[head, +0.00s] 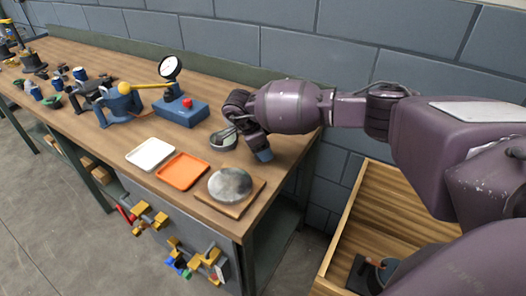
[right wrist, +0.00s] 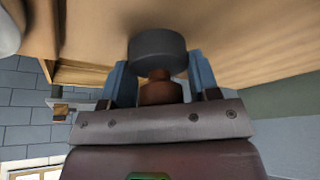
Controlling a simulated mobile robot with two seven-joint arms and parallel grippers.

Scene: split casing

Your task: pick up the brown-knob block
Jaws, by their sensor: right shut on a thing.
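The brown-knob block is a dark grey round block (right wrist: 158,50) with a brown knob (right wrist: 160,92), seen in the right wrist view. My right gripper (right wrist: 162,82) is shut on the brown knob, one blue finger on each side, and the grey body sticks out beyond the fingertips. In the head view the right gripper (head: 262,154) points down over the right end of the bench. I cannot tell whether the block touches the bench top. My left gripper is not in view.
A wooden crate (head: 345,222) stands right of the bench.

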